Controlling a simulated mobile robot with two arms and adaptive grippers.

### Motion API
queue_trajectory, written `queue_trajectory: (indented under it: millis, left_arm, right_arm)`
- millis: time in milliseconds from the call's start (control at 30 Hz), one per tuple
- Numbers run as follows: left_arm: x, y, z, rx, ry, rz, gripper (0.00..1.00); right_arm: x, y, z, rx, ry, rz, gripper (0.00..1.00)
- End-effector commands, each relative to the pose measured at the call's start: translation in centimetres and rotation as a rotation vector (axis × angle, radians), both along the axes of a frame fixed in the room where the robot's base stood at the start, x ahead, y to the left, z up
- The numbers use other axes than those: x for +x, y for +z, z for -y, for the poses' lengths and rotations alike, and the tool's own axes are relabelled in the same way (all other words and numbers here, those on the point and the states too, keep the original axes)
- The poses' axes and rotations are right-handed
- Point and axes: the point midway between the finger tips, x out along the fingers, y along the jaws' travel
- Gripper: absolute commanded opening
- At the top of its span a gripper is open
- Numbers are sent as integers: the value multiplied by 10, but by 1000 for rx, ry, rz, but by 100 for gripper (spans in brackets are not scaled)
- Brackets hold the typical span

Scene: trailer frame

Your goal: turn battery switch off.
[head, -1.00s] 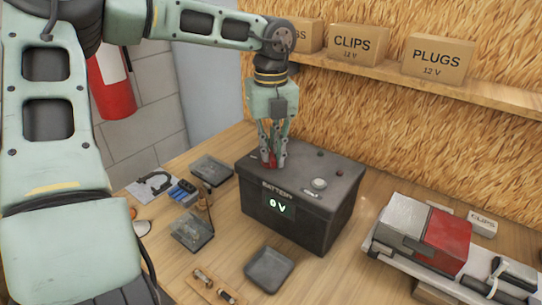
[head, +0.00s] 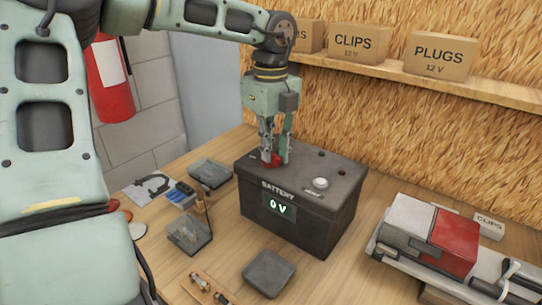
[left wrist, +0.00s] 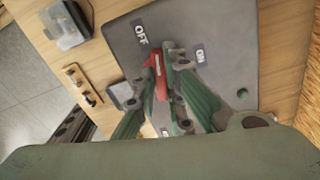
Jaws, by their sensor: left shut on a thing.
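The black battery box (head: 325,232) stands on the wooden table, and its display (head: 279,206) reads 0 V. The red switch handle (head: 271,162) is on its lid. In the left wrist view, the red handle (left wrist: 156,77) has a pale line and its far end points roughly toward the OFF label (left wrist: 141,35); the ON label (left wrist: 199,55) is to its right. My left gripper (head: 276,156) reaches down from above and is shut on the handle, with its fingers on either side. They hide part of the handle. My right gripper is not in view.
A red and white unit (head: 440,236) stands at right. A shelf (head: 400,75) with cartons runs behind.

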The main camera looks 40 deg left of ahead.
Motion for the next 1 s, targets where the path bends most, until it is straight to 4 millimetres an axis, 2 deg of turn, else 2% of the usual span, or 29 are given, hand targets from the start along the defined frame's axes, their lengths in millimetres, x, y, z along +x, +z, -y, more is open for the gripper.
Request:
queue_trajectory:
  millis: [400, 733, 1000]
  left_arm:
    - [-1, -2, 0, 0, 40, -3, 0]
    - [-1, -2, 0, 0, 254, -2, 0]
    - [-1, -1, 0, -1, 289, -4, 0]
  right_arm:
    - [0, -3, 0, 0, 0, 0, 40]
    - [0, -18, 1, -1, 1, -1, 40]
    - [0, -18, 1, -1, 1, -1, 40]
